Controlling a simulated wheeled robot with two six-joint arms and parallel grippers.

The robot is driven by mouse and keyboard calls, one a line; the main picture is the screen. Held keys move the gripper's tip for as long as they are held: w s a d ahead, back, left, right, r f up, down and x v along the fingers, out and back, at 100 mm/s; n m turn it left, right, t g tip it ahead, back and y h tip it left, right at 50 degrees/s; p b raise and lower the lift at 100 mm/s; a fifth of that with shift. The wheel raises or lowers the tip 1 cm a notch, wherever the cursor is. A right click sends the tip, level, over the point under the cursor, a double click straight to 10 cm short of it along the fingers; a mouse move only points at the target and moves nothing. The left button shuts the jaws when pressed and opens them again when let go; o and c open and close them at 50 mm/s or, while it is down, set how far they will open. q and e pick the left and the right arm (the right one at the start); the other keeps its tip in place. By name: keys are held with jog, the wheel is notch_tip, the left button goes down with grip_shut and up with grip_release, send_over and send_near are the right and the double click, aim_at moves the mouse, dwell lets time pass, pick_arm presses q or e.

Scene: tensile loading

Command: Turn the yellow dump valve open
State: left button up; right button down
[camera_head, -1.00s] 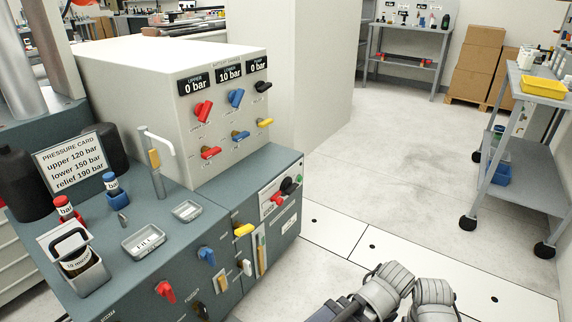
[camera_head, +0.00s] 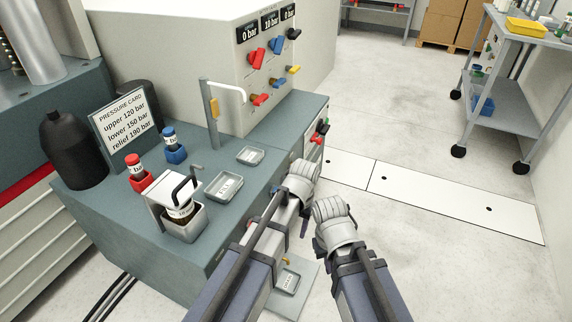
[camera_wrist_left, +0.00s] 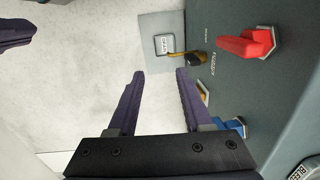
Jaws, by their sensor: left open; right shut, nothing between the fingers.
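My left gripper (camera_wrist_left: 159,76) is open and empty in the left wrist view, over pale floor beside the dark console front. To its right are a red valve handle (camera_wrist_left: 246,45) and a blue one (camera_wrist_left: 230,125). A brass-and-black tap (camera_wrist_left: 194,58) sits beside a labelled tray (camera_wrist_left: 165,44). A yellowish part (camera_wrist_left: 203,92) shows just right of the right finger. A yellow lever (camera_head: 293,69) is on the upper panel in the head view. No label shows which is the dump valve. My right gripper (camera_wrist_left: 15,33) is partly in view at upper left, shut and empty.
A low tray (camera_head: 288,281) lies by the console's front. A grey cart (camera_head: 500,115) stands right; floor between is clear.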

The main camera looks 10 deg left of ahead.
pick_arm(q)
jog(key=shift+h, duration=0.5)
jog(key=w+r+p, duration=0.1)
jog(key=w+r, duration=0.1)
jog(key=w, duration=0.8)
jog(key=w+r+p, duration=0.1)
jog(key=w+p, duration=0.1)
jog(key=w, duration=0.8)
jog(key=w+a+r+p, duration=0.1)
jog(key=w+r, duration=0.1)
jog(key=w, duration=0.8)
jog(key=shift+w+a+r, duration=0.1)
jog(key=shift+r, duration=0.2)
jog(key=shift+f, duration=0.1)
notch_tip(320, 180, down, 8)
jog(key=b, duration=0.7)
jog(key=shift+r, duration=0.2)
grip_shut()
